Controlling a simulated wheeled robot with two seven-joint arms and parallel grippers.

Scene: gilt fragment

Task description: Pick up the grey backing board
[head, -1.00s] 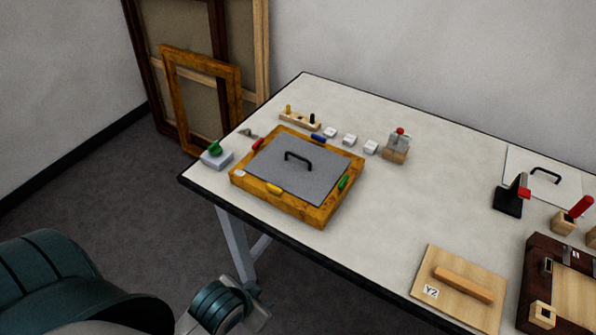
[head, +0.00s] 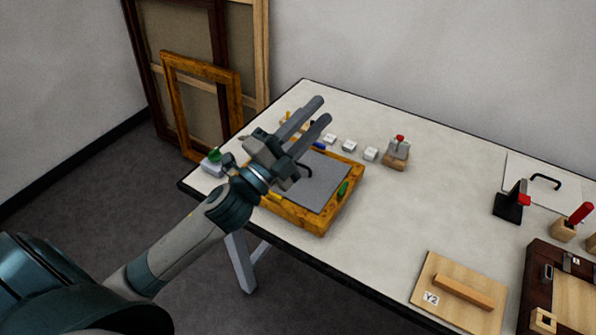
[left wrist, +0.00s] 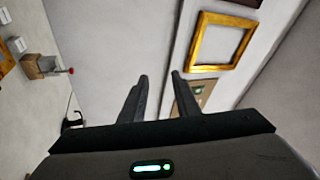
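The grey backing board (head: 322,182) lies within the wooden gilt frame (head: 318,221) on the table. Its black handle (head: 305,169) is partly hidden behind my left gripper (head: 320,111). That gripper is raised above the frame and covers its left and back parts in the head view. Its two fingers point up and to the right, with an empty gap between them. They also show apart in the left wrist view (left wrist: 159,80), aimed toward the wall, not at the board. My right gripper is not in view.
A green turn piece (head: 343,189) is on the frame's right side. White blocks (head: 349,146) and a wooden block with a red-topped bottle (head: 397,153) stand behind it. A board marked Y2 (head: 460,283) lies front right. The table's middle (head: 425,200) is clear.

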